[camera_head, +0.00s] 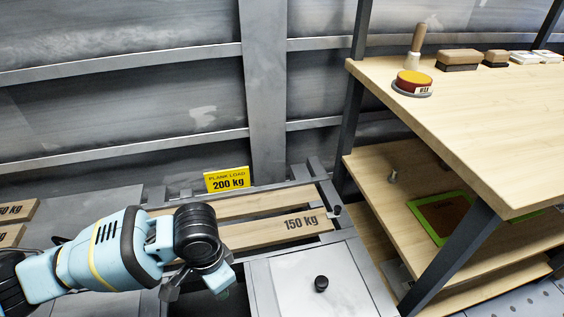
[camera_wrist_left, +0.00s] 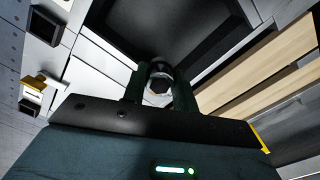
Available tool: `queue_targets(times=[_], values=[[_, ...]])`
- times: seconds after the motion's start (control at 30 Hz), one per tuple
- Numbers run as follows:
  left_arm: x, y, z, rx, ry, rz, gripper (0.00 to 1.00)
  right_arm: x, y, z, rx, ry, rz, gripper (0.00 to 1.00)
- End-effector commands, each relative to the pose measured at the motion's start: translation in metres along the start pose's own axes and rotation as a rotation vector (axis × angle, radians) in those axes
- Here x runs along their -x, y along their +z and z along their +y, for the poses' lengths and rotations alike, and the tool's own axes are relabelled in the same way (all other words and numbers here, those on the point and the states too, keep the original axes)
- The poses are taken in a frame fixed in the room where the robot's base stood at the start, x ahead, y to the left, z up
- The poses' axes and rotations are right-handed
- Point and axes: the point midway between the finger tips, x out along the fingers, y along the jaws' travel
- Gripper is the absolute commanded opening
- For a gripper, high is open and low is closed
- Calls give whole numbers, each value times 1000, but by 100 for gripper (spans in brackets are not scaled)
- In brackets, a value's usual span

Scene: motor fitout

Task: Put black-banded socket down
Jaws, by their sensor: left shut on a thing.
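My left gripper (camera_head: 196,288) comes in from the left in the head view, pointing down over a dark opening beside the planks. In the left wrist view the gripper (camera_wrist_left: 160,92) is shut on the black-banded socket (camera_wrist_left: 159,84), a small pale, round piece with a dark band. The socket sits between the two dark fingers. In the head view I cannot make out the socket, which the wrist and fingers seem to hide. Below it in the wrist view is a dark, open recess (camera_wrist_left: 175,28). My right gripper is not in view.
A grey lid (camera_head: 290,272) with a black knob (camera_head: 321,284) lies right of the gripper. Planks, one marked 150 kg (camera_head: 265,235), lie behind, near a yellow load sign (camera_head: 227,180).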

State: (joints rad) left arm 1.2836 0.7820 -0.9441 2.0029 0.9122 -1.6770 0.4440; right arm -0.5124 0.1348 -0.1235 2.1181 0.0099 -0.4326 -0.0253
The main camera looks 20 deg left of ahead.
Motion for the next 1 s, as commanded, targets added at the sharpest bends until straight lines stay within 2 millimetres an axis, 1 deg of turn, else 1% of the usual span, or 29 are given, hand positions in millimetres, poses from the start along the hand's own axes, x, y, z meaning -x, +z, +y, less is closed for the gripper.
queue_targets(times=[0.03, 0.07, 0.1, 0.2, 0.3, 0.4, 0.5, 0.6, 1.0], values=[[26, -10, 0, 59, -5, 12, 4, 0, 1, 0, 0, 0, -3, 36], [39, -13, 1, 101, -5, 12, 4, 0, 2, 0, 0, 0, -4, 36], [56, -16, 2, 156, -5, 11, 4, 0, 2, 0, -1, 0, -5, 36], [96, -19, 6, 279, -5, 9, 4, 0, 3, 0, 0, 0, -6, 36], [128, -18, 8, 380, -4, 7, 4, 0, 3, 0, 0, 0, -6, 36], [151, -15, 10, 453, -3, 4, 4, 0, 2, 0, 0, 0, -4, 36], [164, -13, 11, 497, -1, 0, 4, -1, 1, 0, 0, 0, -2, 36], [169, -11, 12, 518, 0, -1, 4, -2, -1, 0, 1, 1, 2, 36], [169, -11, 12, 521, 1, -2, 4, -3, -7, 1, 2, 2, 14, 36]])
